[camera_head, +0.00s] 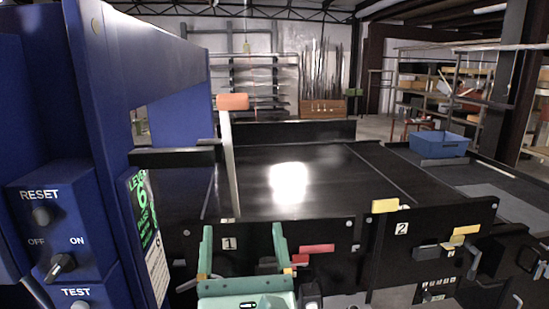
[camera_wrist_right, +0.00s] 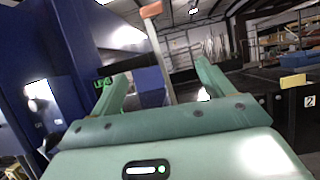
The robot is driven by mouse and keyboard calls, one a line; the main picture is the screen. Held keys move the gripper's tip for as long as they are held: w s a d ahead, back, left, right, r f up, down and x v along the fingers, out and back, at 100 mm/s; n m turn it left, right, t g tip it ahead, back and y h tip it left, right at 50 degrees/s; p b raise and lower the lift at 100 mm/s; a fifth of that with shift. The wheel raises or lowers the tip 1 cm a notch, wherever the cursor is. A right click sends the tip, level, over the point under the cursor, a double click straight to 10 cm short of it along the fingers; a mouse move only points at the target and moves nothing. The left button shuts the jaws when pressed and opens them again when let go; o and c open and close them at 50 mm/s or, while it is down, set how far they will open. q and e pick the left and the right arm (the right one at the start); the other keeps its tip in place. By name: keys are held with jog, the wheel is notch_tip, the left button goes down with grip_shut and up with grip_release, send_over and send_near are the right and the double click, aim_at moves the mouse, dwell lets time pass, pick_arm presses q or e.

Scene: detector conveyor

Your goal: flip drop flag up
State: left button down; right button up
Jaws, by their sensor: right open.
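My right gripper (camera_head: 243,228) is open and empty, its two green fingers pointing up in front of the black panel marked 1. It also shows in the right wrist view (camera_wrist_right: 163,68). An orange-topped upright flag (camera_head: 232,101) stands on a thin pale post beyond the fingers. In the right wrist view the flag (camera_wrist_right: 151,10) rises at the top, with its post seen through the gap between the fingers. A red tab (camera_head: 317,249) sticks out just right of the gripper. The frames do not show which piece is the drop flag. My left gripper is not in view.
A blue detector housing (camera_head: 105,60) with RESET, ON/OFF and TEST controls stands close on the left. The black conveyor belt (camera_head: 320,180) is clear. Yellow tabs (camera_head: 385,205) sit at panel 2. A blue bin (camera_head: 438,144) stands at the right.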

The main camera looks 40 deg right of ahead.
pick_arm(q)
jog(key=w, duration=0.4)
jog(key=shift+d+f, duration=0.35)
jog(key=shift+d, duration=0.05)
pick_arm(e)
jog(key=w+f+x, duration=0.1)
jog(key=f+x, duration=0.1)
jog(key=x, duration=1.6)
jog(key=shift+w+f+g, duration=0.2)
jog(key=shift+w+g, duration=0.1)
jog(key=shift+a, duration=0.1)
grip_shut()
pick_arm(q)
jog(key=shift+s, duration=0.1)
